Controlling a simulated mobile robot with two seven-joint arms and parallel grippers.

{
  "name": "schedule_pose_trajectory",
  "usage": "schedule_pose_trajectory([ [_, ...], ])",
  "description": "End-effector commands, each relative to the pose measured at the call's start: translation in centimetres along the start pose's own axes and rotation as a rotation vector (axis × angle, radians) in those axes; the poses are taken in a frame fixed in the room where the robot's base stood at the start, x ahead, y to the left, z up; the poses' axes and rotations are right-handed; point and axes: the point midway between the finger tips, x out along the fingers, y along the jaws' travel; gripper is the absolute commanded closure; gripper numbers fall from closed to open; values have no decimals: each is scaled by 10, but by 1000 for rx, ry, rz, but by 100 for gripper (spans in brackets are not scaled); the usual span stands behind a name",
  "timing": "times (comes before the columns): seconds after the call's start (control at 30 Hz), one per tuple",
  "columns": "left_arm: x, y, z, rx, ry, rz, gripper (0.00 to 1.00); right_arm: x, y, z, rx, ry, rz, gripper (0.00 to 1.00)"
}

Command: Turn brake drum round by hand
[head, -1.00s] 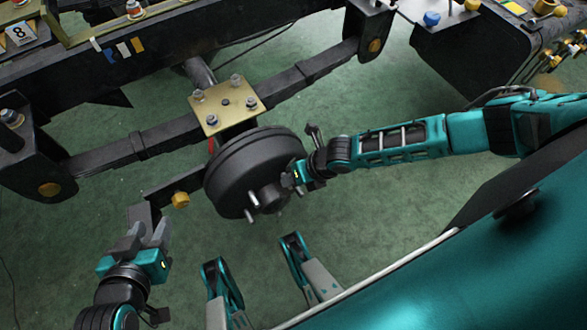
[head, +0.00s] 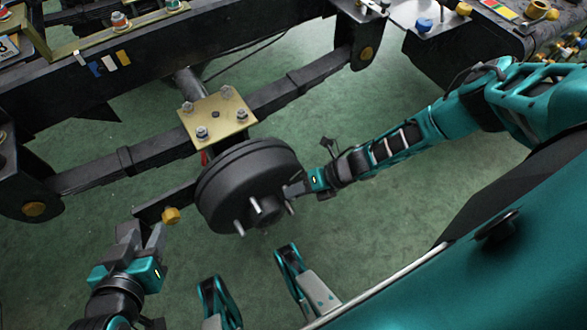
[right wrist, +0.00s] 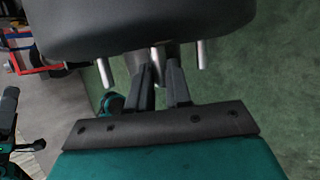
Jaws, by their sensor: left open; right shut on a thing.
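The black brake drum (head: 243,180) sits at the end of the axle in the middle of the head view, with metal studs around its hub (head: 266,209). My right gripper (head: 290,190) is at the drum's right side, shut on a part of it near the hub, apparently a stud. In the right wrist view its two fingers (right wrist: 161,88) reach up to the studs under the drum (right wrist: 150,22); the exact contact is hidden. My left gripper (head: 142,238) is open and empty, to the lower left of the drum and apart from it.
A brass-coloured plate (head: 216,117) with bolts lies on the axle behind the drum. A dark leaf spring (head: 150,155) runs across the view. A yellow bolt (head: 171,215) sits close to my left gripper. The green floor (head: 370,245) in front is open.

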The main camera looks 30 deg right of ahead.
Motion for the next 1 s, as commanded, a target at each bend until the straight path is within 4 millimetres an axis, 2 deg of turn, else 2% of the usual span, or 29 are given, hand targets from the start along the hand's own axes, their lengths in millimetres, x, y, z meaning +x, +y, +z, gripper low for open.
schedule_pose_trajectory([
  [0.47, 1, 0, 4, 1, -6, -1, 57, -1, -3, 2, 3, -5, 1, 100],
  [0.5, 1, 0, 4, 1, -6, 0, 57, -1, -3, 2, 3, -5, 1, 78],
  [0.73, 1, 0, 3, 1, -6, 0, 57, 0, -2, 1, 3, -3, 4, 56],
  [1.0, 0, 1, 0, 1, 0, 1, 57, -2, -1, 0, 3, -1, 5, 56],
])
